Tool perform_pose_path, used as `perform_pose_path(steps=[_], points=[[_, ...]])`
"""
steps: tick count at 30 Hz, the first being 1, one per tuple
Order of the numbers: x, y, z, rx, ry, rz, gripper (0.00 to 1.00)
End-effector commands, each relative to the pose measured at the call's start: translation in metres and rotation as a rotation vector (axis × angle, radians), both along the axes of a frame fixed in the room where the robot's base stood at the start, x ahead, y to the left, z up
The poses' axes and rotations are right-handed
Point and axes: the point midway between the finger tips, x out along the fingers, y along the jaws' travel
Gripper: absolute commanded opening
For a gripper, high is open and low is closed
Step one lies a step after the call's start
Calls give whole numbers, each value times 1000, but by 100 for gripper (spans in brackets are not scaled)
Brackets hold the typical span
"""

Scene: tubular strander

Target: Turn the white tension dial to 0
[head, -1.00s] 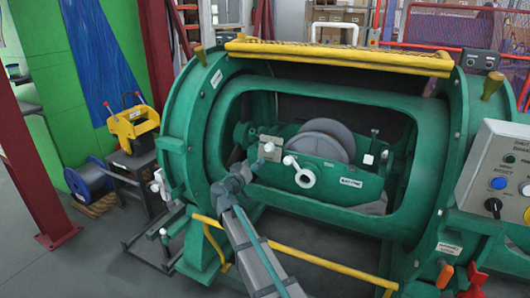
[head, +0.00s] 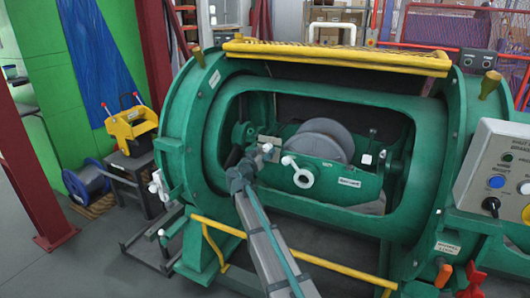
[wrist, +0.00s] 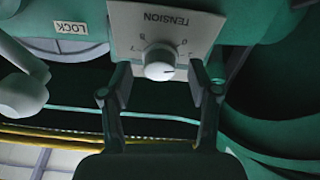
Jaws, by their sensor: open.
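The white tension dial (wrist: 159,64) sits on a grey plate (wrist: 190,22) marked TENSION, upside down in the wrist view. Numbers ring the dial, too small to read surely. My gripper (wrist: 160,80) is open, one finger on each side of the dial, with gaps showing between the fingers and the dial. In the head view my gripper (head: 254,154) is at the plate (head: 269,141) inside the green machine, and the dial is hard to make out there.
A grey reel (head: 325,138) is behind. The green frame (head: 330,208) and yellow rail (head: 300,257) lie in front.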

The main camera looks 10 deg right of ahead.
Motion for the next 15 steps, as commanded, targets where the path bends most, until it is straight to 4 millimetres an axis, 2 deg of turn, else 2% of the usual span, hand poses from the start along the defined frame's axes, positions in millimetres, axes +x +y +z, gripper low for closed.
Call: perform_pose_path(steps=[4,13,15], points=[[8,-5,0,0,0,0,61],[9,-6,0,0,0,1,61],[9,-6,0,0,0,0,51]])
